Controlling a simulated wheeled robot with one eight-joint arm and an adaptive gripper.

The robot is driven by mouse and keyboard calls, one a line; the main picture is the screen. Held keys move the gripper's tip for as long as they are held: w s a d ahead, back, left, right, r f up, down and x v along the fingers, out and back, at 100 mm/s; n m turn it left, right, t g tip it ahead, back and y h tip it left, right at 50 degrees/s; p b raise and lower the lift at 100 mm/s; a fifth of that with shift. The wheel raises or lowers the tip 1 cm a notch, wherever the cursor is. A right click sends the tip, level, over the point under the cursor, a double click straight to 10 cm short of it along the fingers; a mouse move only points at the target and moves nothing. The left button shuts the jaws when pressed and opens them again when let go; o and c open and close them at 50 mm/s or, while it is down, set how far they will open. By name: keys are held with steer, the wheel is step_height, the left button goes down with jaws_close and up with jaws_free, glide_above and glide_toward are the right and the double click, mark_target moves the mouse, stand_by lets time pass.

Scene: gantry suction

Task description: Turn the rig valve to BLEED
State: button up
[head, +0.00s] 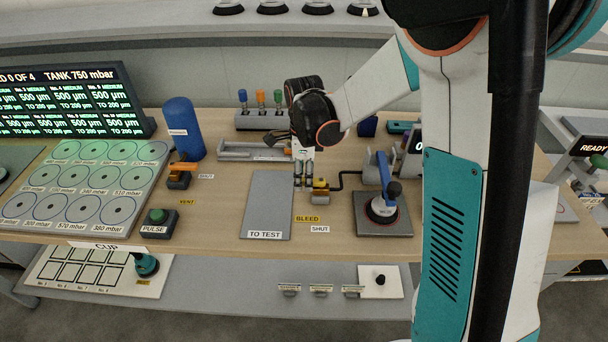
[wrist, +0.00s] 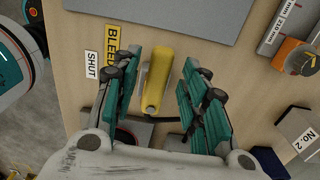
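The rig valve has a yellow handle (head: 320,185) and sits on the bench right of the TO TEST plate. A yellow BLEED label (head: 307,219) and a white SHUT label (head: 320,229) lie in front of it. My gripper (head: 304,182) points down beside the handle in the head view. In the wrist view the yellow handle (wrist: 157,75) lies lengthwise between the two teal-padded fingers of my open gripper (wrist: 160,82). A gap shows at the right finger; the left finger is closer. Contact cannot be told. The valve's base is partly hidden.
The grey TO TEST plate (head: 266,205) lies left of the valve. An orange valve (head: 181,174), a blue tank (head: 183,128) and a PULSE button (head: 157,218) are further left.

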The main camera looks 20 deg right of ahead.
mark_target(304, 179)
step_height(304, 179, up, 12)
stand_by(0.5)
steer(key=shift+s, duration=0.1)
steer(key=s+d+r+n+t, duration=0.1)
steer(key=s+r+n+t, duration=0.1)
steer(key=s+n, duration=0.8)
steer(key=s+d+r+n+t, duration=0.2)
steer(key=s+n+t, duration=0.3)
steer(key=s+n, duration=0.6)
steer(key=shift+n, duration=0.4)
